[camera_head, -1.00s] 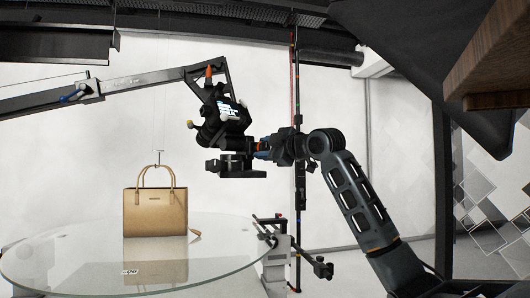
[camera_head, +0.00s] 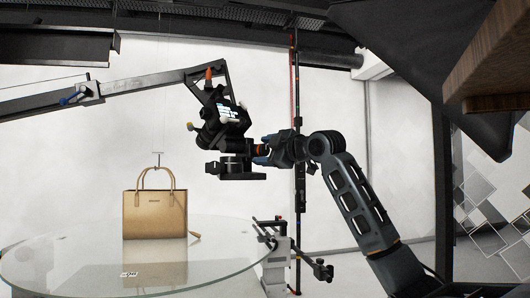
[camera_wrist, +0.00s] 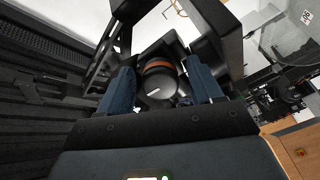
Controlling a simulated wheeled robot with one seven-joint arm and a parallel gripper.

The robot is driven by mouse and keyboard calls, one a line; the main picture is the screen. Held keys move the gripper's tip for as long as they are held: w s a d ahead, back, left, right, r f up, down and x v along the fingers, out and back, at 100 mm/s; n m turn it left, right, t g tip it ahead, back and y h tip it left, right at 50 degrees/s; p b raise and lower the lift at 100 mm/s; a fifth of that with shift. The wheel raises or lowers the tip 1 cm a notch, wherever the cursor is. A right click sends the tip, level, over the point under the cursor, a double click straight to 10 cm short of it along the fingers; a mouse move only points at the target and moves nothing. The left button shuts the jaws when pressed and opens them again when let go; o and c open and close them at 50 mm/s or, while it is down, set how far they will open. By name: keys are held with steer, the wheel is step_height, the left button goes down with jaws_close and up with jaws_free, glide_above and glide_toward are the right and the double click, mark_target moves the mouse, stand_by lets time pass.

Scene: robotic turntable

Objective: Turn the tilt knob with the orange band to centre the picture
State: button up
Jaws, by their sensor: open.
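The tilt knob (camera_wrist: 160,84) is black with an orange band and sits between my two blue fingertips in the wrist view. My gripper (camera_wrist: 162,92) is open, with a finger on either side of the knob; whether either finger touches it I cannot tell. In the head view my gripper (camera_head: 264,151) is at the right side of the black camera rig (camera_head: 224,122), where a bit of the orange band (camera_head: 257,149) shows. A tan handbag (camera_head: 155,213) stands upright on the round glass turntable (camera_head: 60,262), left of and below the rig.
A long boom (camera_head: 120,92) comes in from the left to the rig. A dark stand (camera_head: 299,185) rises behind my arm. A wooden-edged panel (camera_head: 490,62) hangs at upper right. The air between rig and handbag is clear.

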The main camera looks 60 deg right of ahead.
steer(key=b+v, duration=0.1)
steer(key=v, duration=0.6)
steer(key=shift+s, duration=0.3)
steer(key=shift+a, duration=0.1)
steer(key=shift+f, duration=0.1)
